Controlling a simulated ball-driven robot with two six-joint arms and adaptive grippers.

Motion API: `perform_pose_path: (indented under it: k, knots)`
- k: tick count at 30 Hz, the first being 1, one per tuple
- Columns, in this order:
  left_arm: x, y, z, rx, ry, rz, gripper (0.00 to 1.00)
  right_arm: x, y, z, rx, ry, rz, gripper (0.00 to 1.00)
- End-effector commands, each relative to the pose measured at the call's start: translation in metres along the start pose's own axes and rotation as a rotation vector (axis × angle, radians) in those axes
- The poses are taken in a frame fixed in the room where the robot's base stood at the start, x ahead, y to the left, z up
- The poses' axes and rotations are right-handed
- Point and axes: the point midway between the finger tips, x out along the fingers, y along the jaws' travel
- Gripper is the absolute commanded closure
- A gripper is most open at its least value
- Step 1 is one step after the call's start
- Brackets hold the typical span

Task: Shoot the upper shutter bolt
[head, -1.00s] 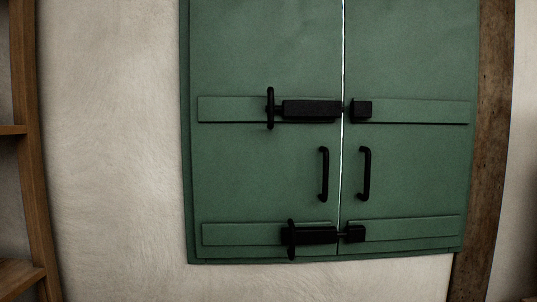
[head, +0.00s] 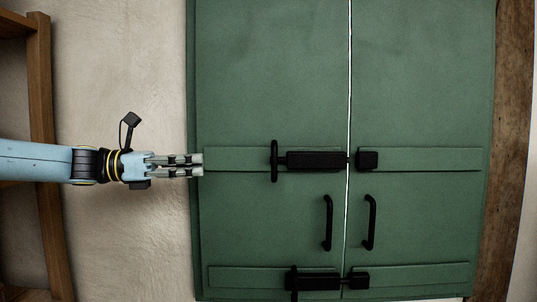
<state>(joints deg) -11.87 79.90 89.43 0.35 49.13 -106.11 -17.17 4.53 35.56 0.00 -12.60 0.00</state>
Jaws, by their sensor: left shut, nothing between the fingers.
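The upper shutter bolt (head: 315,160) is a black barrel on the left green shutter. Its upright handle (head: 274,161) stands a little left of the barrel, with a short length of rod between. The rod's tip shows at the barrel's right end, by the gap; I cannot tell whether it enters the black keeper (head: 367,160) on the right shutter. My left gripper (head: 200,164) is shut and empty. It points right at about the bolt's height, by the left shutter's outer edge, well left of the handle. My right gripper is not in view.
The lower bolt (head: 318,282) has its handle close against the barrel and its rod showing towards its keeper (head: 358,281). Two black pull handles (head: 328,222) (head: 370,222) stand between the bolts. A wooden shelf frame (head: 45,120) is at the left, a timber post (head: 507,150) at the right.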

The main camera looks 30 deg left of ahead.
Motion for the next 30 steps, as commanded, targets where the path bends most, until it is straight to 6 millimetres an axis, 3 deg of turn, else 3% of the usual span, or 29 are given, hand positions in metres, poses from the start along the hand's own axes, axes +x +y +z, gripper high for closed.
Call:
perform_pose_path:
  k: [14,19,30]
  knots:
    - [0.006,0.000,-0.003,-0.004,-0.007,0.002,1.00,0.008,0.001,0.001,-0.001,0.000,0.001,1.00]
    - [0.026,0.001,-0.004,0.000,-0.013,0.004,1.00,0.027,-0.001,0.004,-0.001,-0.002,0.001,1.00]
    - [0.078,0.001,0.004,-0.006,-0.015,0.003,1.00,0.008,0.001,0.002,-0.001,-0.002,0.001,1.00]
